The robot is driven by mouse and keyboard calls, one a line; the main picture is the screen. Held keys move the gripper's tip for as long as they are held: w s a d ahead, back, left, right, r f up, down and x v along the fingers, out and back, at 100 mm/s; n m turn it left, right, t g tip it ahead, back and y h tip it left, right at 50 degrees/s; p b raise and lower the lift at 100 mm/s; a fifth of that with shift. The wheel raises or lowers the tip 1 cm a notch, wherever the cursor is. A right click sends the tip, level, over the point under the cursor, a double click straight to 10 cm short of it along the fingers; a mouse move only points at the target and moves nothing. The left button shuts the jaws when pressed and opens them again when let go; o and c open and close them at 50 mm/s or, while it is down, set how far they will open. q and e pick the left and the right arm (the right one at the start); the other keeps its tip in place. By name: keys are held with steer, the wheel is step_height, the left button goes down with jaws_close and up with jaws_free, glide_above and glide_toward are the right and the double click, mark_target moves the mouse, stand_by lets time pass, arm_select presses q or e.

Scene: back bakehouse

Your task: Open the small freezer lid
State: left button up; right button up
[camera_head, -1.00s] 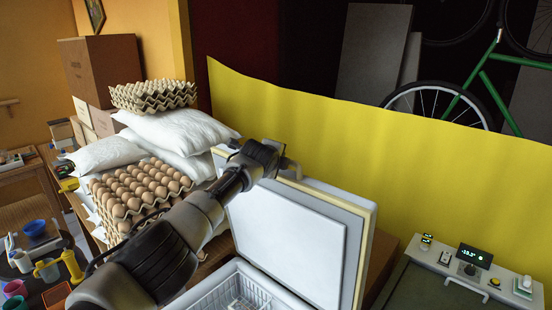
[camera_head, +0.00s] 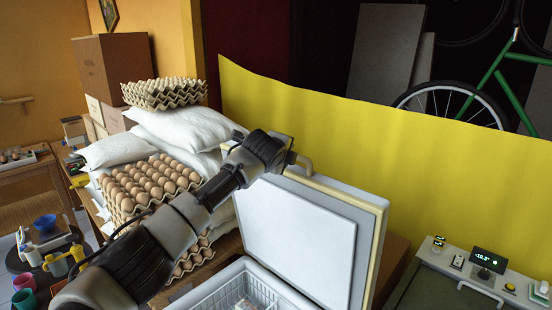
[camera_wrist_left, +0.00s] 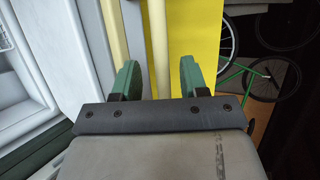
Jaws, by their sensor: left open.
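The small freezer's lid (camera_head: 300,235) stands raised, tilted back, its pale inner panel facing me. The freezer body (camera_head: 262,275) below is open at the top, with a white wire basket (camera_head: 222,293) inside. My left gripper (camera_head: 292,158) is at the lid's upper edge, beside the lid handle (camera_head: 306,165). In the left wrist view, my gripper's green fingers (camera_wrist_left: 158,72) are apart, with the pale handle bar (camera_wrist_left: 158,40) running between them. My left arm hides part of the lid's left side. My right gripper is not in view.
Egg trays (camera_head: 150,183) and white sacks (camera_head: 185,127) are stacked close left of my arm. A yellow sheet (camera_head: 400,160) hangs behind the lid. A unit with a control panel (camera_head: 488,262) stands at the right. A table with cups is at lower left.

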arm_select(q)
steer(key=b+v, duration=0.3)
steer(key=v, duration=0.4)
steer(key=shift+f, duration=0.1)
